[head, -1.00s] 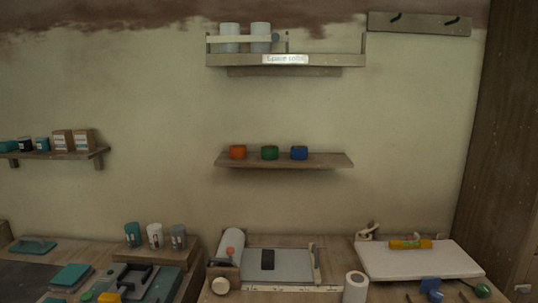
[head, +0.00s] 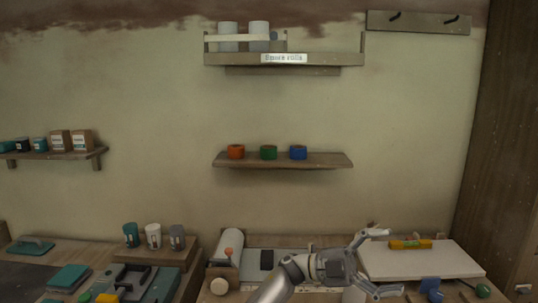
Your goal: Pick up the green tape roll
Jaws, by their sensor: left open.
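The green tape roll (head: 268,152) sits on the middle wall shelf (head: 330,160), between an orange roll (head: 236,152) on its left and a blue roll (head: 298,152) on its right. My left gripper (head: 383,262) is open and empty, low in the head view over the workbench. It is well below and to the right of the green roll, with its fingers spread and pointing right. My right gripper is not in view.
A labelled upper shelf (head: 340,59) holds white rolls above the tape shelf. Below, the bench carries a white board (head: 430,262) with a yellow level (head: 410,244) and several tools. The wall around the tape shelf is clear.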

